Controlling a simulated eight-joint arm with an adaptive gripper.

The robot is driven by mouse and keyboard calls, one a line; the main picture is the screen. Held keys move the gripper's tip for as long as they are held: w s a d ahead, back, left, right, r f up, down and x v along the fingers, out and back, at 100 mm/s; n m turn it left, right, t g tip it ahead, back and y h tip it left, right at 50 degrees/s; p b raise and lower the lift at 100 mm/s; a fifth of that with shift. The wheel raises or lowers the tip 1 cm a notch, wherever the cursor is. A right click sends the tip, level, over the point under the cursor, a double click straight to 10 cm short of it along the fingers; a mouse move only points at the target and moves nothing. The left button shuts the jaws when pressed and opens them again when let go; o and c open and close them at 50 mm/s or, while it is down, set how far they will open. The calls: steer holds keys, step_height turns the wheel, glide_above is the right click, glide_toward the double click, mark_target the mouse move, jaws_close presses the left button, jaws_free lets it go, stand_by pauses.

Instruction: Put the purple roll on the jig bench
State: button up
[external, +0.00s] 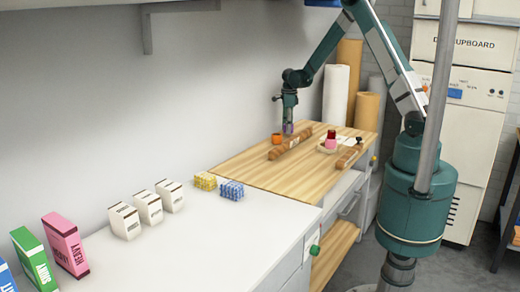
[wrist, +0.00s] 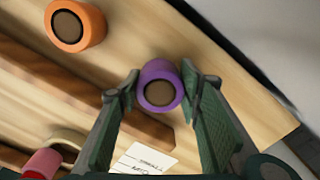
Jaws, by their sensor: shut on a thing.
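The purple roll (wrist: 160,71), a short ring with a dark brown core, sits between the two fingers of my gripper (wrist: 160,84) in the wrist view. The fingers are shut on its sides. In the external view my gripper (external: 288,131) points down over the far part of the wooden-topped bench (external: 250,173), with the purple roll (external: 288,127) small at its tip. I cannot tell whether the roll touches the wood. No label shows which surface is the jig bench; a white bench (external: 200,235) adjoins the wooden one in front.
An orange roll (external: 276,139) stands close to my gripper, left of it. A long wooden piece (external: 291,144) lies beside it. Yellow (external: 205,181) and blue (external: 232,190) packs sit near the benches' join.

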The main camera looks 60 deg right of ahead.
steer(key=shift+f, duration=0.95)
steer(key=shift+f, duration=0.2)
steer(key=o, duration=0.9)
steer(key=shift+r, duration=0.25)
step_height(320, 180, up, 12)
steer(key=shift+f+p, duration=0.1)
steer(key=shift+p, duration=0.35)
